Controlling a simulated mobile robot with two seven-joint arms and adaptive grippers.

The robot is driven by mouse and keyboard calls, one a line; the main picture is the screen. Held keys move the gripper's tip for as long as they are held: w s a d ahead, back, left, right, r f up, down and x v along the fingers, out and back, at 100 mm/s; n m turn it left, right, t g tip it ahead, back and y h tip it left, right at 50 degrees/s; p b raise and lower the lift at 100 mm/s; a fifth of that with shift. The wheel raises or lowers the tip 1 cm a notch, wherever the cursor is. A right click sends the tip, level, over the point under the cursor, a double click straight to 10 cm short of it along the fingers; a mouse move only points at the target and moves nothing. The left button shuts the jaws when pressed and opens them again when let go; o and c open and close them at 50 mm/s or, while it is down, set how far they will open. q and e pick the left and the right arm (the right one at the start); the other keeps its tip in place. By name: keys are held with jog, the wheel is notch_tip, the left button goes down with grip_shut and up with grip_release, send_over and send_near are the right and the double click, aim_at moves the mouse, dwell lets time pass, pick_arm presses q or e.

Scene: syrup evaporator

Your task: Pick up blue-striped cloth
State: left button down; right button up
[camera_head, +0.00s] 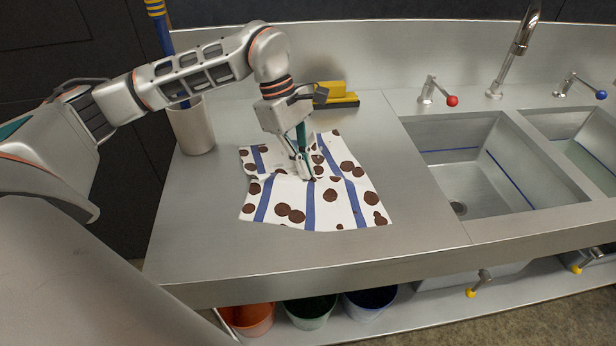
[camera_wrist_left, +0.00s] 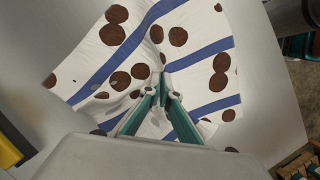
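The blue-striped cloth (camera_head: 331,194) is white with blue stripes and large brown spots. It lies spread on the steel counter, rumpled near its middle. My left gripper (camera_head: 307,176) comes down on it from above, with its fingertips at the middle of the cloth. In the left wrist view, the fingers of the left gripper (camera_wrist_left: 167,84) come together at the tips, where the cloth (camera_wrist_left: 205,60) is pinched up into a fold. Most of the cloth still rests on the counter. My right gripper is not in view.
A pale cup (camera_head: 192,128) holding a blue-and-yellow handle stands behind left. A yellow item (camera_head: 337,93) lies at the back. Sink basins (camera_head: 470,175) with a red-knobbed tap (camera_head: 436,95) are on the right. Buckets (camera_head: 310,310) stand below. The counter in front of the cloth is clear.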

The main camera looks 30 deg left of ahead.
pick_arm(q)
jog(key=shift+f, duration=0.1)
dwell(0.8)
notch_tip(320, 180, up, 30)
jog(key=p, duration=1.1)
jog(key=c, duration=1.7)
grip_release()
